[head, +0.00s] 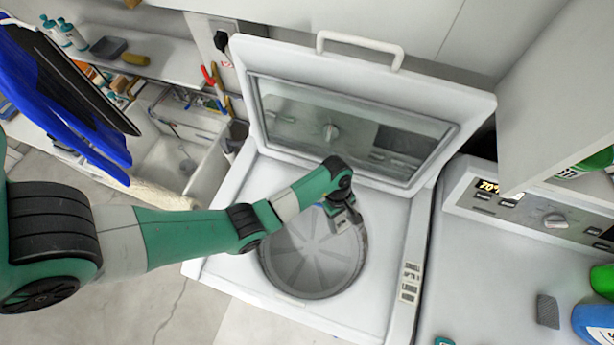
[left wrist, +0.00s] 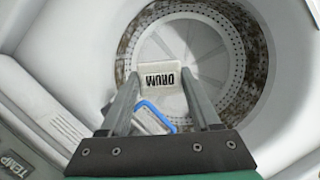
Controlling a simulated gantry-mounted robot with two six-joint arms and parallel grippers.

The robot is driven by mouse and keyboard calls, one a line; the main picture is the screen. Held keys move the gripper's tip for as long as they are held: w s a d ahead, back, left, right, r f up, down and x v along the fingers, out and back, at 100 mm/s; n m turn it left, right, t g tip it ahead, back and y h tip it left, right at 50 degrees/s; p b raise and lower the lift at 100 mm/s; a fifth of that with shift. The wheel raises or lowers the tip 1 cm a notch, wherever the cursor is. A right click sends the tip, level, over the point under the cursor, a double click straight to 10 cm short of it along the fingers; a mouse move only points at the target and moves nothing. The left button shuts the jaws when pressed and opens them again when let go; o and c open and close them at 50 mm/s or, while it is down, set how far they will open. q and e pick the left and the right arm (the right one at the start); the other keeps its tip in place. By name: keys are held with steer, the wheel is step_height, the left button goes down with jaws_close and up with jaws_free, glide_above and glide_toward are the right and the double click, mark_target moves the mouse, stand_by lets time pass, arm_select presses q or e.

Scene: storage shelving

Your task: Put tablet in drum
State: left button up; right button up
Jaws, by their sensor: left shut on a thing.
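The top-loading washer stands open, and its round drum (head: 310,262) shows in the head view. My left gripper (head: 345,222) is over the far right part of the drum opening. In the left wrist view its fingers (left wrist: 160,95) are shut on a pale thing with a blue edge, which looks like the tablet (left wrist: 153,112). The tablet is partly hidden by the gripper. My right gripper is not in view.
The raised washer lid (head: 365,110) stands behind the opening. A second machine with a control panel (head: 545,215) is at the right, with bottles (head: 596,320) on it. A sink (head: 185,160) and a shelf with bottles (head: 70,35) are at the upper left.

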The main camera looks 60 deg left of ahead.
arm_select(q)
steer(key=s+a+f+n+t+y+b, duration=0.1)
steer(key=s+a+f+n, duration=0.3)
steer(key=s+f, duration=0.35)
steer(key=s+a+f+n+t, duration=0.1)
steer(key=s+a+f+n, duration=0.25)
steer(key=s+f, duration=0.45)
steer(key=f+b, duration=0.2)
steer(key=f, duration=0.1)
steer(key=w+f+b, duration=0.1)
steer(key=f+b, duration=0.2)
steer(key=f, duration=0.1)
steer(key=f+b, duration=0.3)
steer(key=shift+w+a+f, duration=0.15)
steer(key=shift+w+f, duration=0.05)
steer(key=shift+f, duration=0.2)
steer(key=shift+f+b, duration=0.5)
steer(key=shift+f, duration=0.1)
steer(key=o, duration=1.4)
steer(key=shift+o, duration=0.2)
